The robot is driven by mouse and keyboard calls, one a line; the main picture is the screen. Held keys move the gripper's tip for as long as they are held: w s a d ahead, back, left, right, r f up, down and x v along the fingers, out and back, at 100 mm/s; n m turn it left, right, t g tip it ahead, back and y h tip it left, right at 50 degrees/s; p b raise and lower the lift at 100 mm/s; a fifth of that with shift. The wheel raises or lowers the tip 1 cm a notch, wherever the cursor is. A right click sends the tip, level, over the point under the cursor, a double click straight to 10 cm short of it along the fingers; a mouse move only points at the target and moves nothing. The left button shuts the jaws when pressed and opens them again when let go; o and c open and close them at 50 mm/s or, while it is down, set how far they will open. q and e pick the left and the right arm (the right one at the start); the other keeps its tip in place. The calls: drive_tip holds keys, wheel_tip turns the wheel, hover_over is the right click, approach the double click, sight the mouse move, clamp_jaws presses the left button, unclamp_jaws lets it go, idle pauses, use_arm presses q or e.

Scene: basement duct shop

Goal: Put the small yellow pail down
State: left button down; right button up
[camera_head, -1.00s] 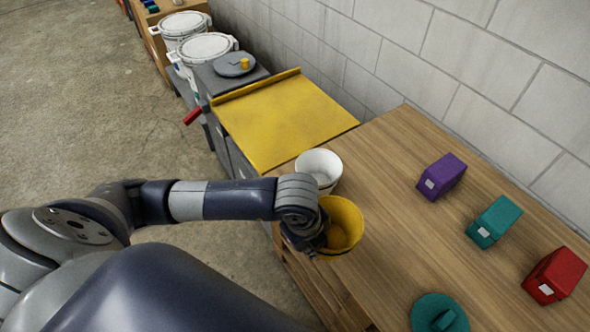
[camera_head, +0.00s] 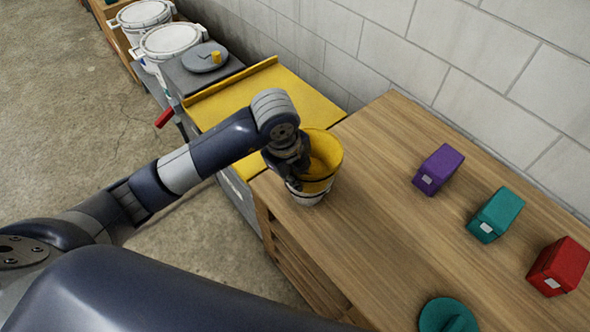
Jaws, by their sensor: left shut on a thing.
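The small yellow pail (camera_head: 326,152) is upright at the left end of the wooden bench. My left gripper (camera_head: 291,172) is shut on its near left side. A white pail (camera_head: 309,198) shows just below the yellow pail, mostly hidden by it and the gripper. The yellow pail is over the white one; I cannot tell whether it rests inside it or hangs just above. My right gripper is not in view.
On the wooden bench (camera_head: 370,235) stand a purple box (camera_head: 438,169), a teal box (camera_head: 495,214) and a red box (camera_head: 560,266). A round teal lid (camera_head: 447,316) lies near the front. A yellow tray-like surface (camera_head: 235,102) adjoins the bench. The bench middle is clear.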

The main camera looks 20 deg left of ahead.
use_arm(q)
drive_tip(key=w, duration=0.1)
drive_tip(key=w+a, duration=0.1)
drive_tip(key=shift+w+f, duration=0.1)
drive_tip(key=shift+w, duration=0.3)
drive_tip(key=shift+w+a+f, duration=0.1)
drive_tip(key=shift+w+f, duration=0.05)
drive_tip(key=shift+w, duration=0.2)
drive_tip(key=x, duration=0.1)
drive_tip(key=p+x, duration=0.1)
drive_tip(key=shift+s+a+f, duration=0.1)
drive_tip(key=shift+s+f, duration=0.1)
drive_tip(key=shift+f, duration=0.5)
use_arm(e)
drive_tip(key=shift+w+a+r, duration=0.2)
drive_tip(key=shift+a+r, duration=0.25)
use_arm(q)
drive_tip(key=shift+f+b, duration=0.5)
drive_tip(key=shift+f, duration=0.1)
drive_tip(key=c, duration=1.8)
unclamp_jaws()
drive_tip(key=shift+o, duration=0.2)
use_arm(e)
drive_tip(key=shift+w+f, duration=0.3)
use_arm(q)
drive_tip(key=shift+r, duration=0.1)
